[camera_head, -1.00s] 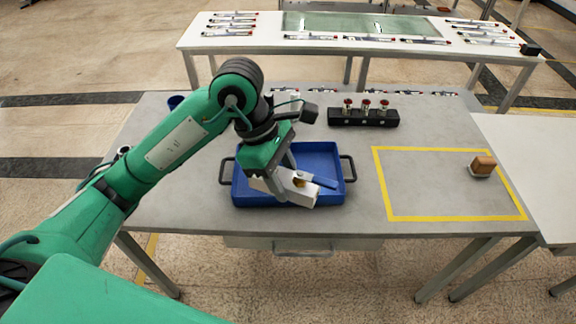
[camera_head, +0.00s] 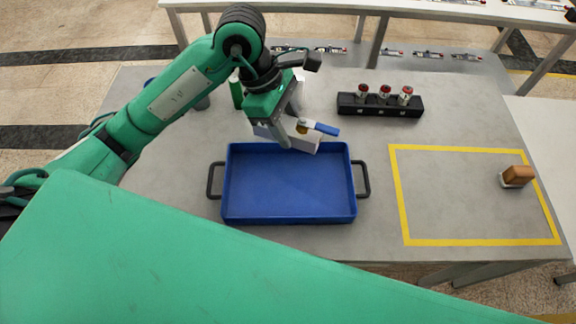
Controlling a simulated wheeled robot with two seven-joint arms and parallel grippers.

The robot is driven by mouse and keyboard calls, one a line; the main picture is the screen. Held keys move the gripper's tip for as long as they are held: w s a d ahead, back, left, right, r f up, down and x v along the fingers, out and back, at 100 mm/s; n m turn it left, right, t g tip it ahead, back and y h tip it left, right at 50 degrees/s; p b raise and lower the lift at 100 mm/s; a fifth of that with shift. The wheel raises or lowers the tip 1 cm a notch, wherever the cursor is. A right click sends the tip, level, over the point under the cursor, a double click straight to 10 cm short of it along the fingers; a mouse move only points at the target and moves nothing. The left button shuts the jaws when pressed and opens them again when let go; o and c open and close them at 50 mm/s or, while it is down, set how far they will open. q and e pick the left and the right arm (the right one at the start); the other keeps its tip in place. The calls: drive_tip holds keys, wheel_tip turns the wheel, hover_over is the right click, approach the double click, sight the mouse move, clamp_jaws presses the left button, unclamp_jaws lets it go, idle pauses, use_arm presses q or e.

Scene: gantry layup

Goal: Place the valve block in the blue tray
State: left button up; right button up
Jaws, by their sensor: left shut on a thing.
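The blue tray (camera_head: 290,185) lies on the grey table with a dark handle at each side, and its inside is empty. My left gripper (camera_head: 284,136) is shut on the valve block (camera_head: 306,141), a pale metal block with a blue lever and a brass-coloured part. The block is tilted and appears at the tray's back rim, partly hidden by the fingers. I cannot tell its exact height above the rim. My right gripper is out of view.
A black rack (camera_head: 380,106) with red-topped parts stands at the back right. A brown block (camera_head: 517,175) sits at the right edge of a yellow-outlined area (camera_head: 475,200), otherwise clear. A green cylinder (camera_head: 236,92) stands behind my left gripper.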

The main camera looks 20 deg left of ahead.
use_arm(q)
drive_tip(key=p, duration=0.1)
hover_over(293, 178)
drive_tip(key=a, duration=0.1)
drive_tip(key=f, duration=1.2)
drive_tip(key=shift+a, duration=0.2)
drive_tip(key=shift+f, duration=0.6)
wheel_tip(293, 178, down, 3)
drive_tip(key=shift+f, duration=0.3)
drive_tip(key=o, duration=1.2)
drive_tip(key=shift+c, duration=0.2)
drive_tip(key=shift+o, duration=0.2)
drive_tip(key=shift+r, duration=0.25)
drive_tip(key=v, duration=0.4)
drive_tip(key=shift+w+a+r+b, duration=0.1)
drive_tip(key=shift+a+r+b, duration=0.15)
drive_tip(key=shift+b, duration=0.1)
drive_tip(key=v, duration=0.7)
drive_tip(key=shift+b, duration=0.45)
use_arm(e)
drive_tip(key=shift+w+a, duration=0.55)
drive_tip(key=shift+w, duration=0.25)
